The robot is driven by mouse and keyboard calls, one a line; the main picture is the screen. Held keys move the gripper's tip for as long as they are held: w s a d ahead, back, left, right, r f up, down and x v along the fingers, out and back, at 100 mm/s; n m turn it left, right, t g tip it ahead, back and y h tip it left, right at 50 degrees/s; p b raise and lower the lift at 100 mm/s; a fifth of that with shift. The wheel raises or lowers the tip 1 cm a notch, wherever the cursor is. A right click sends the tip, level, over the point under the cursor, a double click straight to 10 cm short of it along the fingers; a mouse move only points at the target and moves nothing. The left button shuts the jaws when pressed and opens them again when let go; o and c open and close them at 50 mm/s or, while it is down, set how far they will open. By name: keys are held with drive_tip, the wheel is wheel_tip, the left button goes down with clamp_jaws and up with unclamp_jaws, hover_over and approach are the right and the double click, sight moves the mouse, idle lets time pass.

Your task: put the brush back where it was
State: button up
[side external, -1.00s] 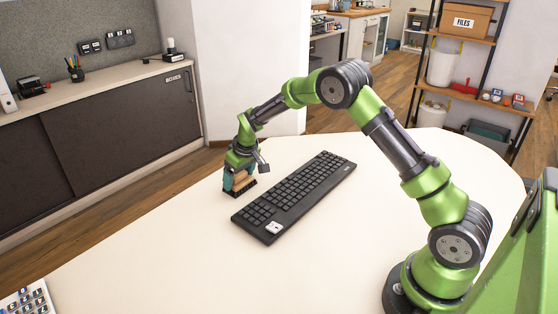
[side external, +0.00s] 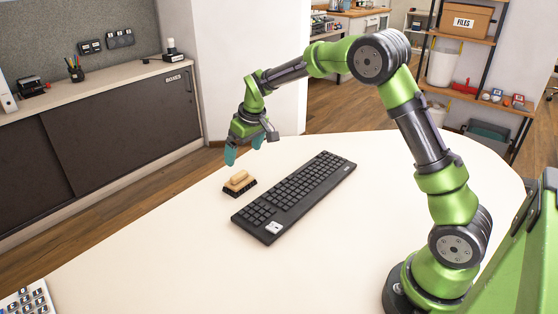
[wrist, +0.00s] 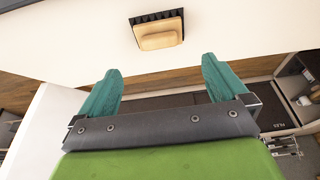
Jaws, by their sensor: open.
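The brush (side external: 239,184) has a pale wooden top and dark bristles. It rests bristles down on the white table, just left of the keyboard and apart from it. My gripper (side external: 244,152) is above the brush, with its teal fingers spread and nothing between them. In the wrist view the brush (wrist: 157,30) lies beyond the open fingertips of my gripper (wrist: 162,80), clear of both.
A black keyboard (side external: 295,195) lies on the table (side external: 330,255) to the right of the brush. Part of a white-keyed device (side external: 27,300) shows at the lower left corner. The table between that device and the brush is clear.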

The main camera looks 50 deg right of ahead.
drive_tip(key=s+a+r+m+t+y, duration=0.15)
drive_tip(key=s+a+r, duration=0.25)
drive_tip(key=s+r, duration=0.9)
drive_tip(key=s+a+m+t, duration=0.2)
drive_tip(key=s+a, duration=0.2)
drive_tip(key=s, duration=1.3)
drive_tip(key=shift+s+f, duration=0.15)
drive_tip(key=shift+f, duration=0.1)
